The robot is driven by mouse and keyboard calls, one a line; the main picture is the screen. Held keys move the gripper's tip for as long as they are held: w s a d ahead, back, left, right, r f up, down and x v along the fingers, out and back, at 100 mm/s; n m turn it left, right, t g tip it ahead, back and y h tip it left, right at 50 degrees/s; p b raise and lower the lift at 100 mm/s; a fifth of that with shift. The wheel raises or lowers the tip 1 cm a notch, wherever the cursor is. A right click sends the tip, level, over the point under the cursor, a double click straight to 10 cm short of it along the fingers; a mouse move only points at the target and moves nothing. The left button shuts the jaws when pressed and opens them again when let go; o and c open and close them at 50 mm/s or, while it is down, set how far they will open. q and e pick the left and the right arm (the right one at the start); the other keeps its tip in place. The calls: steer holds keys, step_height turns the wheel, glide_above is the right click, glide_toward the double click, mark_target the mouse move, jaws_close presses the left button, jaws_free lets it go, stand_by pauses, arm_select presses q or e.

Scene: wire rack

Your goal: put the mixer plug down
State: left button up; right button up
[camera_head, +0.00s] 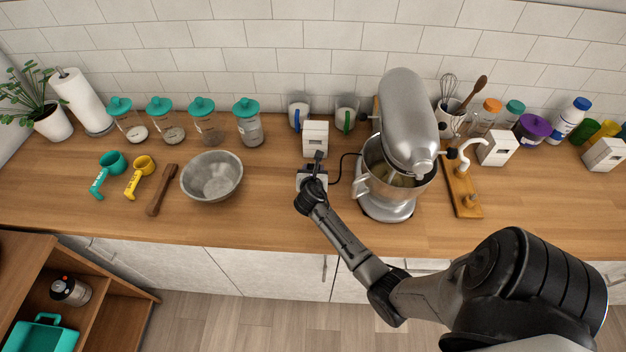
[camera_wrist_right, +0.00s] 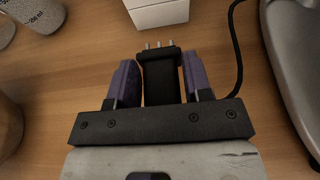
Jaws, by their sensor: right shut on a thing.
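The black mixer plug (camera_wrist_right: 161,76) is between the purple finger pads of my right gripper (camera_wrist_right: 162,84) in the right wrist view. Its metal prongs point away from the gripper, toward a white box (camera_wrist_right: 158,12), with wood showing between. In the head view my right gripper (camera_head: 316,165) is over the counter just in front of the white box (camera_head: 315,138), left of the silver mixer (camera_head: 408,115). A black cord (camera_head: 345,160) runs beside the gripper to the mixer. I cannot tell whether the plug touches the counter. My left gripper is not in view.
A metal bowl (camera_head: 211,176) stands left of my right gripper. A wooden board (camera_head: 461,190) lies right of the mixer. Bare counter (camera_head: 272,215) shows between bowl and gripper.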

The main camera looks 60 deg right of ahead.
steer(key=shift+f+b, duration=0.55)
steer(key=shift+f, duration=1.45)
steer(key=shift+f, duration=0.3)
steer(key=shift+f, duration=0.25)
steer(key=o, duration=1.3)
